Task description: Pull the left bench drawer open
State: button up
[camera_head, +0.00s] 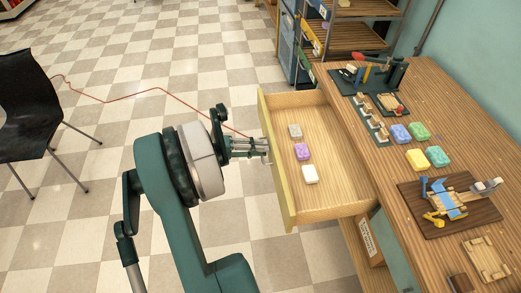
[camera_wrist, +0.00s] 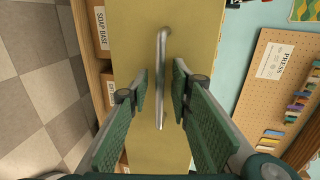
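The bench drawer (camera_head: 278,190) stands pulled well out from the bench (camera_head: 432,125), with its inside showing. My gripper (camera_head: 262,149) is at the outer side of the drawer front. In the wrist view its green fingers (camera_wrist: 161,92) are apart, one on each side of the handle, with gaps visible. Contact with the handle cannot be made out.
Soap blocks (camera_head: 419,158), a wooden board with tools (camera_head: 448,205) and a dark tool stand (camera_head: 378,75) are on the bench top. A shelf rack (camera_head: 350,38) stands behind. A black chair (camera_head: 28,105) is at left, with a red cord (camera_head: 120,98) across the floor.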

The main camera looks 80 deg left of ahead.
jog(key=shift+s, duration=0.1)
jog(key=v, duration=1.2)
dwell(0.7)
